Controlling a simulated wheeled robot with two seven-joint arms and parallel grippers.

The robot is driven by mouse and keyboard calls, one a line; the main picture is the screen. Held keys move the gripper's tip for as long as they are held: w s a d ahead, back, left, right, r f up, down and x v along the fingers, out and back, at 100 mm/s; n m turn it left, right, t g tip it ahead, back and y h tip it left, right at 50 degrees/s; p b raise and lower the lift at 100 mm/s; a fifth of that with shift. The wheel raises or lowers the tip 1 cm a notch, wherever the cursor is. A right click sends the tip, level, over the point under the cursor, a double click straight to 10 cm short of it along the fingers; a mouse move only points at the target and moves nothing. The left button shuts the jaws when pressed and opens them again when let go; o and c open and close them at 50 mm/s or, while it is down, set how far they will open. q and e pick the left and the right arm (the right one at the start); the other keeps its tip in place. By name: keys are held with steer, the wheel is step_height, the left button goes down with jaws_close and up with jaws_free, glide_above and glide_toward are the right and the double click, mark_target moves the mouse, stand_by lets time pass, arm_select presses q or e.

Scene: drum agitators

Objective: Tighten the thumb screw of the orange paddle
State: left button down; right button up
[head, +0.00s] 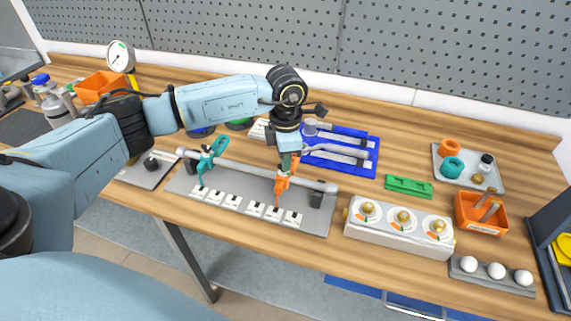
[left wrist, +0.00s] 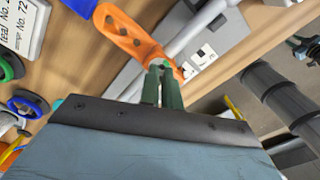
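The orange paddle (head: 281,188) sits on a grey horizontal shaft (head: 245,174) above a grey base plate, near the shaft's right part. My left gripper (head: 287,163) comes down onto the paddle's hub from above. In the left wrist view, the orange paddle (left wrist: 130,36) lies right at the green fingertips (left wrist: 163,72). The fingers are close together around a small part at the hub, which seems to be the thumb screw; it is mostly hidden. A teal paddle (head: 208,160) is on the same shaft further left. My right gripper is not in view.
A row of white labels (head: 252,207) lies along the base plate (head: 318,225). A blue tray (head: 371,160) stands behind. A white box with three knobs (head: 390,234), a green block (head: 408,187) and an orange bin (head: 478,224) are to the right.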

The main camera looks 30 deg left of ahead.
arm_select(q)
steer(key=m+b, duration=0.3)
steer(key=m, duration=0.2)
steer(key=shift+r+m+b, duration=0.15)
steer(key=shift+m+b, duration=0.15)
steer(key=shift+m, duration=0.4)
steer(key=shift+r, duration=0.1)
steer(key=c, duration=1.6)
jaws_free()
steer(key=shift+s, duration=0.1)
step_height(320, 180, up, 13)
